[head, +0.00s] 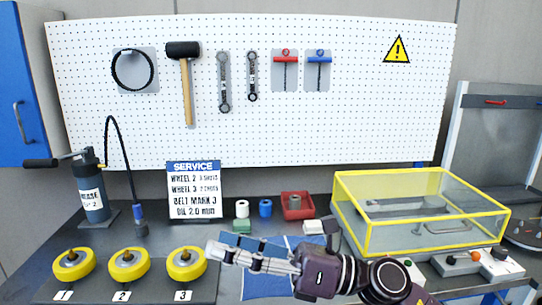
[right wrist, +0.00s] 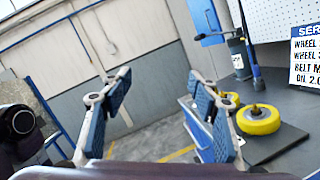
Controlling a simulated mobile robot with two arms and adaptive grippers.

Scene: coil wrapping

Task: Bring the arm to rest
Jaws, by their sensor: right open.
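My right arm (head: 325,270) reaches in from the lower right of the head view, over the front of the workbench. Its right gripper (head: 222,246) points left, just right of the wheel marked 3. In the right wrist view the right gripper (right wrist: 158,84) is open, its two blue-padded fingers spread with nothing between them. A dark rounded part that looks like one of my arm links shows at the left edge of that view. My left gripper does not show in either view.
Yellow wheels, including wheel 3 (head: 186,263), stand at the bench's front left, near the grease pump (head: 92,190). A service sign (head: 194,190) and small spools stand behind. A yellow-framed clear case (head: 420,212) is at right. A blue mat (head: 262,284) lies under the gripper.

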